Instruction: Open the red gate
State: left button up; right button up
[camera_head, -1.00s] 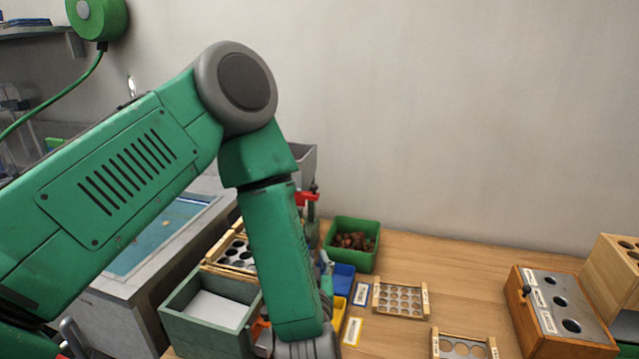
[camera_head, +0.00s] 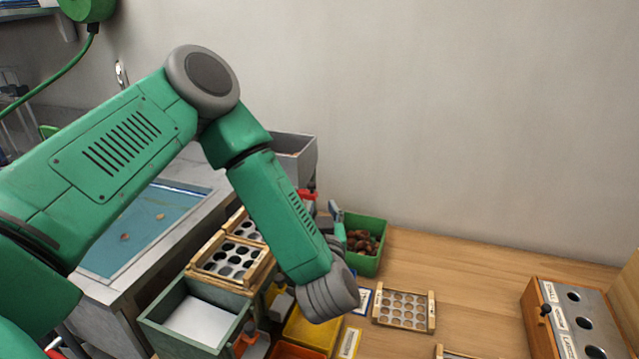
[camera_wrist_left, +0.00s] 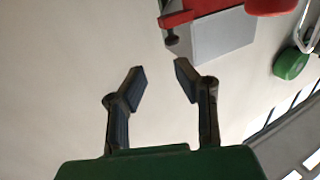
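The red gate (camera_head: 307,195) is a small red piece low on the front of the grey hopper (camera_head: 295,158), partly hidden behind my left arm. In the left wrist view, a red piece with a dark knob (camera_wrist_left: 195,12) lies beyond the fingertips, up and to the right, beside a grey panel. My left gripper (camera_head: 337,222) is just right of the gate in the head view, mostly behind my forearm. In the left wrist view the left gripper (camera_wrist_left: 160,78) has its fingers apart with nothing between them. My right gripper is not in view.
A green bin of chestnuts (camera_head: 366,262) stands close to the left gripper. Wooden hole trays (camera_head: 403,310), a green box (camera_head: 190,336) and a yellow bin (camera_head: 308,332) surround the arm. A wooden box with a metal top (camera_head: 560,318) stands at right.

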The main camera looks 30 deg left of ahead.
aim_at(315, 186)
pick_arm(q)
jog(key=w+a, duration=0.1)
jog(key=a, duration=0.1)
jog(key=w+a, duration=0.3)
jog(key=a, duration=0.2)
jog(key=shift+w+a+f, duration=0.1)
jog(key=shift+w+f, duration=0.1)
jog(key=shift+w, duration=0.15)
jog(key=shift+w+d+r, duration=0.1)
jog(key=shift+w+d, duration=0.05)
jog(key=shift+w, duration=0.45)
jog(key=shift+w+d+r, duration=0.1)
jog(key=shift+w, duration=0.45)
jog(key=shift+w+d+r, duration=0.1)
jog(key=shift+d, duration=0.1)
jog(key=shift+a, duration=0.55)
jog(key=shift+c, duration=0.3)
jog(key=shift+a+f, duration=0.25)
jog(key=shift+f, duration=0.1)
grip_shut()
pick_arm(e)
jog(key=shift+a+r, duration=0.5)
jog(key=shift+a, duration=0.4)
